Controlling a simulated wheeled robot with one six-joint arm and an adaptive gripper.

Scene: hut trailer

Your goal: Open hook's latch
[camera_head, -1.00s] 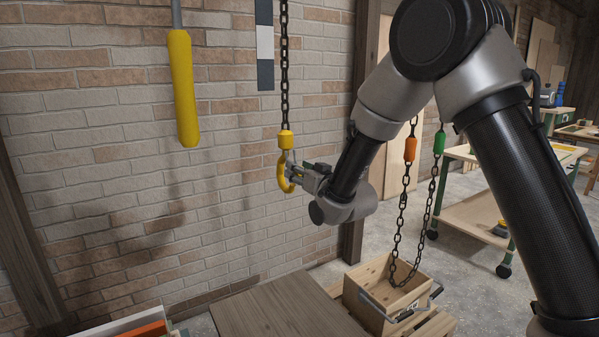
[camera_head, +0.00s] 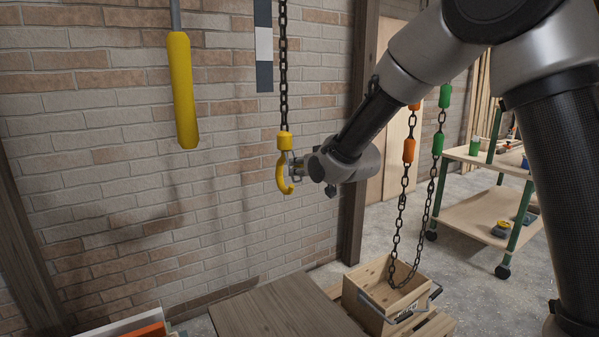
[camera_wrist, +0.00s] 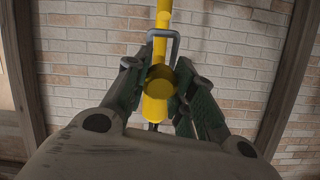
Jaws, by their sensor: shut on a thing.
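The yellow hook (camera_head: 280,178) hangs from a dark chain in front of the brick wall. Its curved tip shows free of my gripper in the head view. My gripper (camera_head: 298,165) is at the hook's right side, near its upper part. In the wrist view the yellow hook (camera_wrist: 156,108) lies between the two dark fingers of my gripper (camera_wrist: 158,72). The hook's latch (camera_wrist: 163,33), a grey U-shaped bar, spans across the yellow body, its legs running down to the fingertips. My gripper is shut on the latch; the exact contact is partly hidden.
A yellow handle (camera_head: 183,90) hangs to the left. Orange (camera_head: 409,150) and green (camera_head: 438,141) chain pieces hang at the right, their chain dipping into a wooden crate (camera_head: 372,313). A wooden tabletop (camera_head: 285,308) lies below. A wheeled workbench (camera_head: 475,212) stands at right.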

